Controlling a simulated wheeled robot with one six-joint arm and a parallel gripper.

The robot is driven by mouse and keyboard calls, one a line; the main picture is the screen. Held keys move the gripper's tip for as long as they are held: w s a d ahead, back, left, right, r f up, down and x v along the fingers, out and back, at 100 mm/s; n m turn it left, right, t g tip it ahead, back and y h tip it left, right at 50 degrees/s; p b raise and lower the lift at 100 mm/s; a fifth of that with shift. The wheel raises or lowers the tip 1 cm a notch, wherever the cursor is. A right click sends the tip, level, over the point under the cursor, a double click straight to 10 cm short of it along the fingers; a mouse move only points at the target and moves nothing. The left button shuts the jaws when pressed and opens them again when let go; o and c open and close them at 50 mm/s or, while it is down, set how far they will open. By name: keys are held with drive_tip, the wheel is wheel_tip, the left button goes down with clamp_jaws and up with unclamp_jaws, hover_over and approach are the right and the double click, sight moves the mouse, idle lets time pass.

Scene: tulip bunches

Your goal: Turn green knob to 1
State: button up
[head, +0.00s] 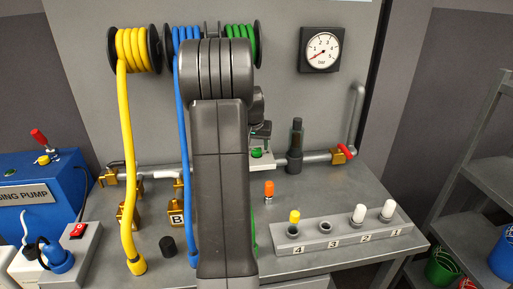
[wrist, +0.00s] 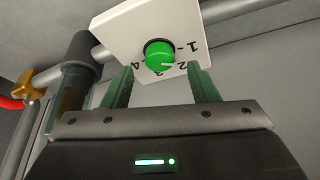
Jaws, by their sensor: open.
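The green knob (wrist: 158,54) sits on a white plate (wrist: 118,30) marked with the numbers 1 to 4, seen upside down in the wrist view. My gripper (wrist: 160,72) is open. Its two green fingers stand apart on either side of the knob in the picture, and I cannot tell whether they touch it. In the head view the knob (head: 257,153) shows just below my gripper (head: 260,130), partly hidden by my arm.
A pipe with a dark upright cylinder (head: 295,145) and a red-handled valve (head: 345,151) runs beside the knob. A gauge (head: 320,49) hangs on the panel. A numbered grey rack (head: 345,233) stands at the front right. Yellow (head: 127,170) and blue (head: 183,130) hoses hang at left.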

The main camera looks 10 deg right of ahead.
sight(257, 152)
drive_tip(key=shift+x, duration=1.4)
drive_tip(key=shift+c, duration=0.4)
drive_tip(key=c, duration=0.9)
drive_tip(key=shift+d+n+y+p, duration=0.15)
drive_tip(key=shift+n+y+p, duration=0.4)
drive_tip(key=shift+n, duration=1.05)
drive_tip(key=o, duration=1)
